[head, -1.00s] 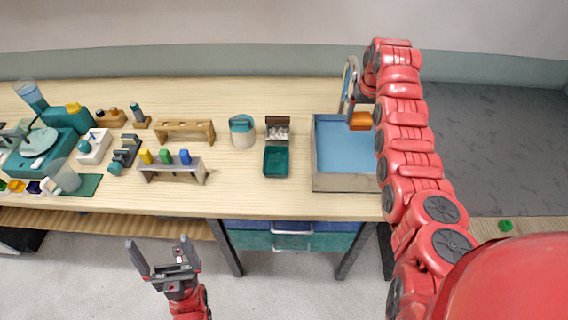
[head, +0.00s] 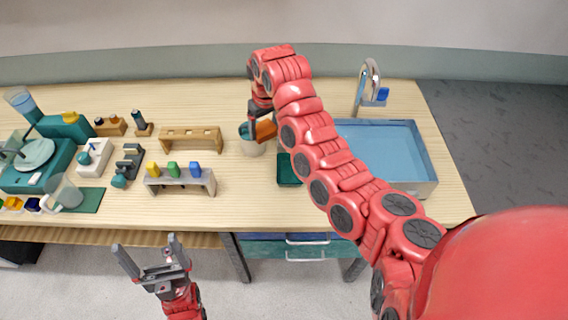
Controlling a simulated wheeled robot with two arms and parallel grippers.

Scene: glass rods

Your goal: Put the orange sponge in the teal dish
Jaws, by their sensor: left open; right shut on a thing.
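The orange sponge (head: 266,130) is in my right gripper (head: 262,116), which is shut on it and holds it by the white pot with the teal lid (head: 251,147). Whether the sponge touches the pot I cannot tell. The teal dish (head: 287,171) lies right of and nearer than the sponge, partly hidden by my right arm. My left gripper (head: 150,257) is open and empty, in front of the table's front edge and low in the view.
A blue sink basin (head: 385,150) with a tap (head: 368,85) is at the right. A rack with coloured stoppers (head: 180,178) and a wooden rack (head: 191,138) stand left of the pot. Lab equipment crowds the far left.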

